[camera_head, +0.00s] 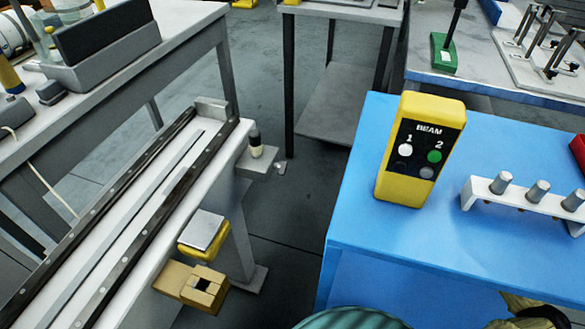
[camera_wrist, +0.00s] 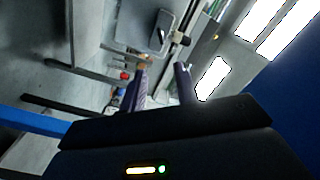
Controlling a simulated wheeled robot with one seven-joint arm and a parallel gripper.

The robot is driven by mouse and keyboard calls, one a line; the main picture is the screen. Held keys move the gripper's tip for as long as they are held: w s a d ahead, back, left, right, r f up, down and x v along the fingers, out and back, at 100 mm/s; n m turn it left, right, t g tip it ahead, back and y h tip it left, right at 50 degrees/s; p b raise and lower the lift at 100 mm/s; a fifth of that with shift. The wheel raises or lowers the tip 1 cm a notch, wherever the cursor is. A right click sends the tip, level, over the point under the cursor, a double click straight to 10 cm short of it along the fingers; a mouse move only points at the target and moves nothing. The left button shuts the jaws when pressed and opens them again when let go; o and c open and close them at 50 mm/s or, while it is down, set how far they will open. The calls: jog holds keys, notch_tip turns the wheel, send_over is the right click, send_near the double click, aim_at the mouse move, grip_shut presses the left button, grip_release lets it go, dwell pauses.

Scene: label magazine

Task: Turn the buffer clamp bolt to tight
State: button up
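I cannot tell for sure which part is the buffer clamp bolt. A grey end block (camera_head: 211,108) stands at the far end of the dark-edged rail (camera_head: 150,190) in the head view. Beside it, a small upright black and beige knob (camera_head: 255,145) sits on a grey side bracket (camera_head: 262,163). Nearer, a tan block with a square opening (camera_head: 203,288) juts from the rail's right side. My gripper (camera_wrist: 161,78) shows only in the wrist view. Its two fingers are apart, with nothing seen between them, and it is far from any recognisable bolt.
A yellow box marked BEAM (camera_head: 420,150) and a white rack with grey pegs (camera_head: 520,198) stand on a blue table (camera_head: 360,235) at right. A yellow part with a grey plate (camera_head: 202,231) juts from the rail's side. Open floor (camera_head: 295,200) lies between rail and table.

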aim_at(280, 167)
jog(key=b+x, duration=0.1)
jog(key=x, duration=1.6)
jog(key=shift+a+b, duration=0.2)
jog(key=shift+b, duration=0.15)
jog(key=shift+c, duration=0.2)
grip_shut()
